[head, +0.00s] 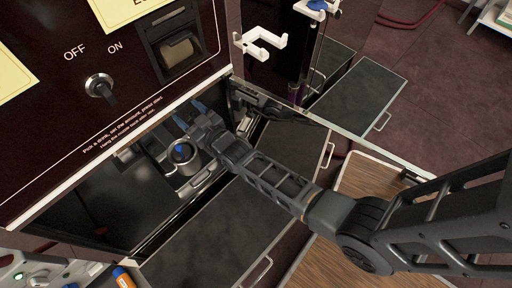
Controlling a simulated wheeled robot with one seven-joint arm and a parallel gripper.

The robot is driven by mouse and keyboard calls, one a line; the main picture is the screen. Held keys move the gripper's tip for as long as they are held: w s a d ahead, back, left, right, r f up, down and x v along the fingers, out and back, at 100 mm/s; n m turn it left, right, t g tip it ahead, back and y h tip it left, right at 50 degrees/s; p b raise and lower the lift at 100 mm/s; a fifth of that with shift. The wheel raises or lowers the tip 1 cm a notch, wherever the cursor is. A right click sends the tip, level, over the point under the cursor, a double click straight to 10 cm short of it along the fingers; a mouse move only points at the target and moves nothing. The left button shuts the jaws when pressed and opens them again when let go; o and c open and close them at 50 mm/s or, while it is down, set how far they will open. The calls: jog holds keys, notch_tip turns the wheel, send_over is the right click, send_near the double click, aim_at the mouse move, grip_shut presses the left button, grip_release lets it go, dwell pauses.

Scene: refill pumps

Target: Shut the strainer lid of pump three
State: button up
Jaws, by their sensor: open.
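My gripper (190,114) reaches into an open bay low in the dark red cabinet. Its two blue-tipped fingers are apart, with nothing seen between them. Just below the gripper in the picture is a round grey strainer housing (183,153) with a blue, glossy centre. I cannot tell whether the fingers touch anything. The strainer lid cannot be made out clearly, and my gripper and wrist cover part of the bay. No pump number is readable.
Dark panels with handles (215,240) are open beside the bays, with another (360,95) farther right. An ON/OFF switch (100,86) and a recessed slot (180,49) are above. A white hook bracket (260,43) juts out. An orange-capped object (123,277) is at bottom left.

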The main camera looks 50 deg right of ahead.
jog(key=shift+s+d, duration=0.15)
jog(key=shift+d, duration=0.1)
jog(key=s+a+r, duration=0.2)
jog(key=s, duration=1)
jog(key=s+a+r+g+y+b, duration=0.1)
jog(key=s+a+r, duration=0.1)
jog(key=s, duration=1)
jog(key=shift+s+r+y, duration=0.3)
jog(key=shift+s+r, duration=0.05)
jog(key=shift+r, duration=0.35)
jog(key=shift+a, duration=0.1)
